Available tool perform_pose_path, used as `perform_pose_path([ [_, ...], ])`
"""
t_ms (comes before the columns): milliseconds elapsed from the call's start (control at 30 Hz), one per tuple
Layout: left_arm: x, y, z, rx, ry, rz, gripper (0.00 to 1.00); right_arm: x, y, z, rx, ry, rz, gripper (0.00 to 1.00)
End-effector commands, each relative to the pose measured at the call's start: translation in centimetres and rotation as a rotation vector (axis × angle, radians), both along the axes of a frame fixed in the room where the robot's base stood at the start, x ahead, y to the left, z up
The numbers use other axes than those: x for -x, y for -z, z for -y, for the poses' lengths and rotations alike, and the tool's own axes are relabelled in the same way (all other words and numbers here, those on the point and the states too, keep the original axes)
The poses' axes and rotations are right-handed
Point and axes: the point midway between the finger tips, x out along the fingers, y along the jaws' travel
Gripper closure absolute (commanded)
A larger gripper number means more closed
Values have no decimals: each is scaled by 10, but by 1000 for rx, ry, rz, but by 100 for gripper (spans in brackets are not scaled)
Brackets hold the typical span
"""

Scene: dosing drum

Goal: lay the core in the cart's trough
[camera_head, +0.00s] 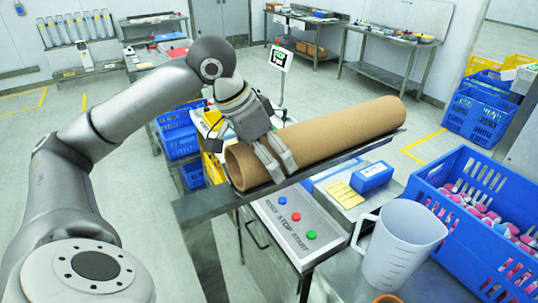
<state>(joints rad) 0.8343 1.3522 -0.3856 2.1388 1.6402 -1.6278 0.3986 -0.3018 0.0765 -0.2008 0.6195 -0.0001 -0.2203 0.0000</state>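The core, a long brown cardboard tube (335,132), lies slanted from lower left to upper right, its open left end facing me. It is directly over a narrow grey metal ledge (202,205), which may be the cart's trough; I cannot tell whether the core rests on it. My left gripper (279,173) is at the core's left part, with both fingers reaching down over its near side and seeming to touch it. Whether the fingers are closed on it is unclear. My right gripper is not in view.
A control box (296,225) with coloured buttons stands below the ledge. A clear measuring jug (402,243) and a blue crate (455,237) of pink and white pieces stand at the right. A small screen (281,58) rises behind the core. Open floor lies beyond.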

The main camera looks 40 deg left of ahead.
Motion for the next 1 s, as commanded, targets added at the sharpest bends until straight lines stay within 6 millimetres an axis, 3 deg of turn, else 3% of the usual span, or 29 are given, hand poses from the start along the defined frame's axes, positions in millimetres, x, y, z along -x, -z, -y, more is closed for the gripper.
perform_pose_path([
  [100,2,5,1,-1,1,-17,0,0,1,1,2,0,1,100],
  [467,1,-2,0,-1,0,-7,0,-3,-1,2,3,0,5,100],
  [667,8,-29,-5,-1,-1,0,0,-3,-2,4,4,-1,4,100],
  [1000,32,-95,-21,1,0,0,0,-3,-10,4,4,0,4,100],
])
